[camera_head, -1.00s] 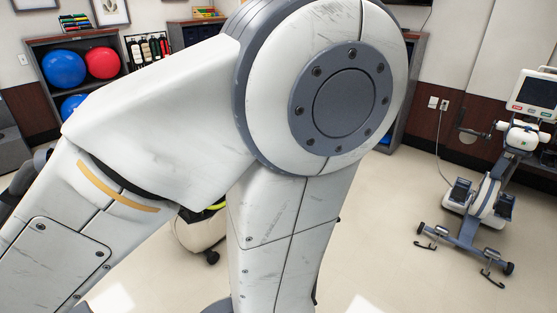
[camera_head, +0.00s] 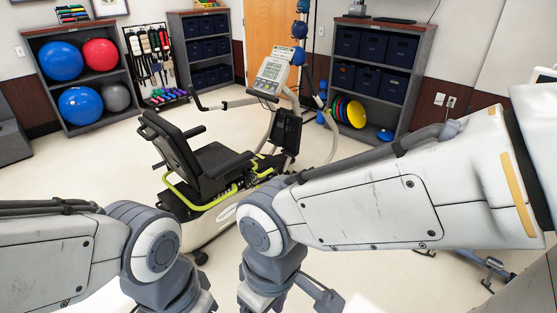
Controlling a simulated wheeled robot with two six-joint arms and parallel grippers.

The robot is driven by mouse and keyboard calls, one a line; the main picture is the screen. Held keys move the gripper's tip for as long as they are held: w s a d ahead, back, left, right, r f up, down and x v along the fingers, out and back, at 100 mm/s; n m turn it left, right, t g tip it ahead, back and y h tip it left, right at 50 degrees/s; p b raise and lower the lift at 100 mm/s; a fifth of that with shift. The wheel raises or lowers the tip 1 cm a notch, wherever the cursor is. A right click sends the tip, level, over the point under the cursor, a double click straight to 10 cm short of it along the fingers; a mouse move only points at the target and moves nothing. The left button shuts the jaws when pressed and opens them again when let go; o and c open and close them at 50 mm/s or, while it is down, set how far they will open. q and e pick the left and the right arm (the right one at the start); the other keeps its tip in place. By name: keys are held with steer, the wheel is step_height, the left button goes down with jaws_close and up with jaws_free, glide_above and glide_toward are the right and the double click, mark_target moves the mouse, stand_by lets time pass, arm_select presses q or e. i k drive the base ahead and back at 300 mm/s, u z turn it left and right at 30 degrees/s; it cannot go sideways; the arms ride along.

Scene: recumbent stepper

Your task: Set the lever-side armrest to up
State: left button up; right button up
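The recumbent stepper stands in the middle of the room, with a black seat (camera_head: 218,160), a black backrest (camera_head: 168,143), yellow-green rails and a console (camera_head: 271,75) on a post at its far end. One short black armrest (camera_head: 194,132) juts forward from the backrest on the far side. The near-side armrest is hard to tell from the dark seat parts. I cannot make out the lever or tell which side it is on. Both my arms reach in low in front of the stepper. Their wrists run off the bottom edge, so neither pair of gripper fingers shows.
A shelf with exercise balls (camera_head: 60,60) stands at the back left, a rack of straps and weights (camera_head: 155,65) beside it. A bin shelf (camera_head: 375,70) stands behind the stepper. My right forearm hides floor at the right. Floor left of the stepper is clear.

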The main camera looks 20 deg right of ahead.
mark_target(222, 169)
steer(key=z, duration=0.45)
steer(key=i, duration=2.15)
steer(key=u, duration=1)
steer(key=i, duration=0.65)
steer(key=u, duration=0.35)
